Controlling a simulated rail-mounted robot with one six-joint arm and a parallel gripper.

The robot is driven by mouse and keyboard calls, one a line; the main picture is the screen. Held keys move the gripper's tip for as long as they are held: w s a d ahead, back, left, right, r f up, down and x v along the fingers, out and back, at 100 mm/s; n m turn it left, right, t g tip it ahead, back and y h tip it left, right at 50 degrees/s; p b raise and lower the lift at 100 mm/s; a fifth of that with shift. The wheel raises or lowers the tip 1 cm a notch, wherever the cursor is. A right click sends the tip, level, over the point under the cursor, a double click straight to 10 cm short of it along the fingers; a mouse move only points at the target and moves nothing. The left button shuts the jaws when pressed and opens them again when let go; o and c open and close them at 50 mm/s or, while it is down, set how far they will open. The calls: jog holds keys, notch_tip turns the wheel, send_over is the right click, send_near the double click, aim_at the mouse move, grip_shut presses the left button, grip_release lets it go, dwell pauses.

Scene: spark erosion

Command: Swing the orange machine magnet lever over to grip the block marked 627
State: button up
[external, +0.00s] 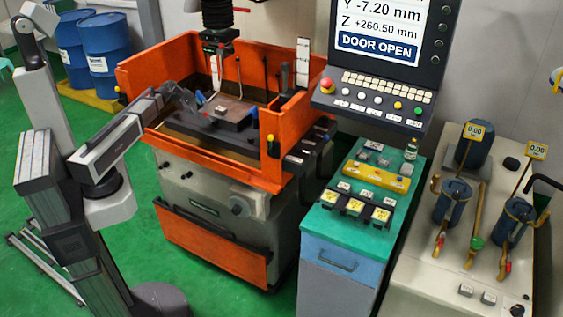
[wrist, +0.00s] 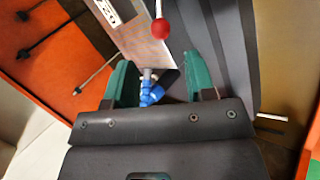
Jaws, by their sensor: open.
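The orange machine (external: 218,178) has an open orange-walled tank with a dark magnet bed (external: 190,121) inside. A dark brown block (external: 236,112) lies on the bed; I cannot read a number on it. My gripper (external: 193,103) reaches over the tank's left wall, low above the bed. In the wrist view, my gripper (wrist: 160,75) has its two green fingers apart. A blue fitting with a short grey pin (wrist: 150,92) shows between the fingers. A red ball knob (wrist: 160,28) on a thin rod is just beyond the fingertips; I cannot tell whether it belongs to the magnet lever.
A dark machine head (external: 218,38) hangs above the tank. Thin rods and upright white scales (external: 303,62) stand around the bed. A control panel (external: 375,98) and green-topped cabinet (external: 345,222) are to the right. Blue drums (external: 105,48) stand at the back left.

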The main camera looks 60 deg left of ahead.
aim_at(205, 114)
jog(key=b+x, duration=0.5)
jog(key=x, duration=0.3)
jog(key=shift+s+f, duration=0.1)
grip_shut()
